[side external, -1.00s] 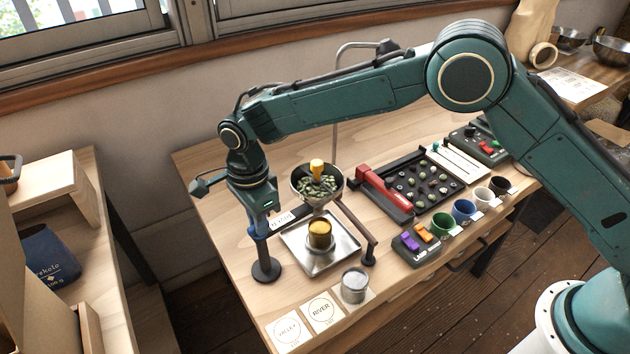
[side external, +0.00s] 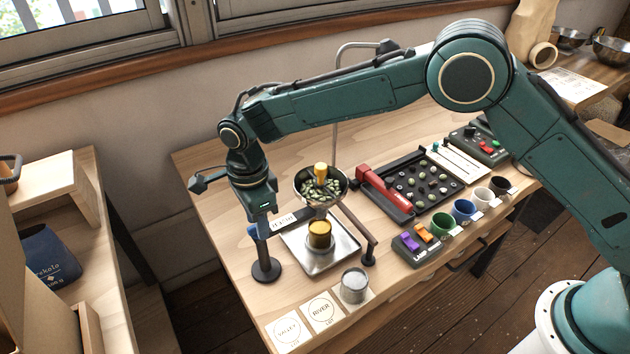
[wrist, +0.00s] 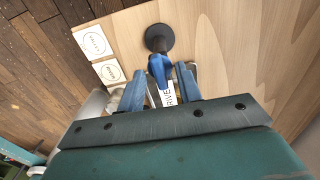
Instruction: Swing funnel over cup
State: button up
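The funnel (side external: 309,196), a round metal bowl holding pale green beans and a yellow plug (side external: 320,172), hangs above the metal tray (side external: 345,245). A gold-topped cup (side external: 319,238) stands on that tray, roughly beneath the funnel in the side view. A post with a round black base (side external: 266,270) stands left of the tray. My gripper (wrist: 158,88) is low over this post, its two blue fingers apart. A blue handle (wrist: 159,68) and a white label (wrist: 168,97) show between the fingers. Contact with the handle is unclear.
A grey metal cup (side external: 355,284) stands by two cards, one marked RIVER (side external: 322,310), at the table's front. To the right are a switch box (side external: 416,246), several coloured cups, including a green one (side external: 442,226), and a black bean tray (side external: 412,190).

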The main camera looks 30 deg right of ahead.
jog(key=shift+r, duration=0.15)
notch_tip(320, 180, up, 14)
jog(key=shift+f, duration=0.2)
dwell(0.5)
jog(key=s+d+r+n+t, duration=0.1)
jog(key=s+d+r+n, duration=0.35)
jog(key=d+r, duration=0.4)
jog(key=s+d+r+n+t, duration=0.1)
jog(key=s+d+r+n, duration=0.4)
jog(key=d, duration=0.6)
jog(key=s+d+f+n+t, duration=0.1)
jog(key=s+d+n, duration=0.3)
jog(key=s, duration=0.7)
jog(key=s+d+f+n+t, duration=0.2)
jog(key=s+d+f+n, duration=0.1)
jog(key=s+d, duration=0.6)
jog(key=shift+s+f+n+t, duration=0.3)
jog(key=shift+s+n, duration=0.55)
